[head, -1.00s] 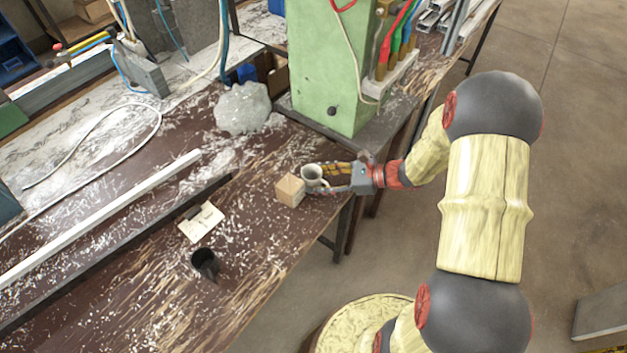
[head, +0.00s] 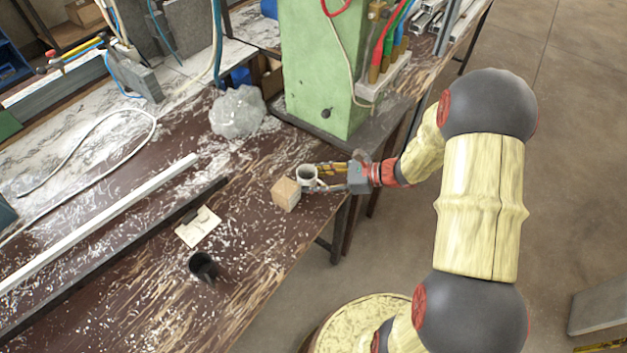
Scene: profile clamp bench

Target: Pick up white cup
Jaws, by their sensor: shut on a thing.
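The fingers partly hide the cup's right side. I cannot tell whether the cup's base touches the bench.
A green machine housing (head: 322,70) stands behind the gripper. A clear plastic bag (head: 238,112) lies left of it. A black cup (head: 203,266), a paper card (head: 198,227) and long metal profiles (head: 110,217) lie to the left. Bare bench shows in front of the box.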

